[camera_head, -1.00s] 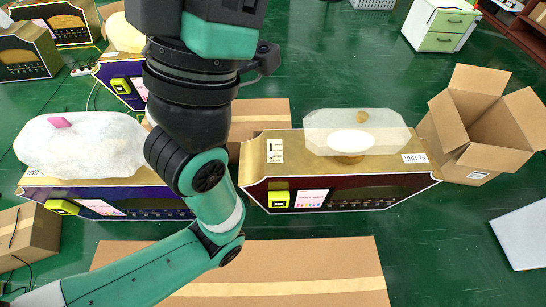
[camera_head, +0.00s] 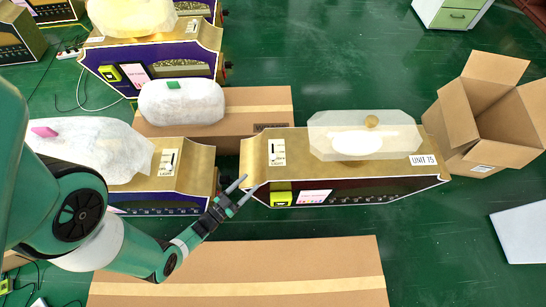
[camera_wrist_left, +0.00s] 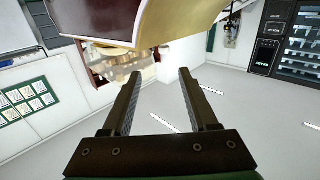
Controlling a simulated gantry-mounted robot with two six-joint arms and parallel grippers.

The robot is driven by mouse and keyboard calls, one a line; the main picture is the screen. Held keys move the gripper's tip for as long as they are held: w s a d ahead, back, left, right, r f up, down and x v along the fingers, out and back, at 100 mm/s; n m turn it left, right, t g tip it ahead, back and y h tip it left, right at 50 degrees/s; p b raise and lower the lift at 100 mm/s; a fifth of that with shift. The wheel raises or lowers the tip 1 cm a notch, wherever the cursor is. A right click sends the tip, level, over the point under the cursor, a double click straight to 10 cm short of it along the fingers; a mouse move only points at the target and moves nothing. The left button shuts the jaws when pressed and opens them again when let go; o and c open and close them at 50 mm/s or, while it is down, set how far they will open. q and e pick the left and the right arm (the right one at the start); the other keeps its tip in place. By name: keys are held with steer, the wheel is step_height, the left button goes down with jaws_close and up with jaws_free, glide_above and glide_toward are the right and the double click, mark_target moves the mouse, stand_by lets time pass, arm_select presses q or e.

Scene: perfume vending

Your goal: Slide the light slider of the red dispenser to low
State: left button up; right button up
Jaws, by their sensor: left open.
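The red dispenser (camera_head: 400,192) is a gold-topped unit with a dark red front, marked UNIT 15, in the middle right of the head view. Its light slider (camera_head: 277,152) is a dark slot on a white plate at the left end of the top; the knob's setting is too small to read. My left gripper (camera_head: 250,182) is open and empty, with its fingertips by the dispenser's left front corner, below the slider plate in the picture. In the left wrist view the open fingers (camera_wrist_left: 160,73) point toward a red and gold body (camera_wrist_left: 180,22) at the top. My right gripper is not in view.
A purple dispenser (camera_head: 185,190) with a similar slider plate stands to the left, beside my arm. A flat cardboard box (camera_head: 280,255) lies in front. An open carton (camera_head: 470,125) stands at the right. A clear hexagonal cover (camera_head: 325,135) sits on the red dispenser.

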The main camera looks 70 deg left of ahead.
mark_target(271, 158)
arm_select(q)
steer(key=b+x, duration=0.1)
steer(key=x, duration=0.5)
steer(key=a+b+x, duration=0.1)
steer(key=x, duration=0.5)
steer(key=shift+r, duration=0.15)
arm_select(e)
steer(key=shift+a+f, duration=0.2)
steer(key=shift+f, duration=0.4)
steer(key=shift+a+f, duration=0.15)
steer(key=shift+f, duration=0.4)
arm_select(q)
steer(key=shift+a, duration=0.1)
jaws_close()
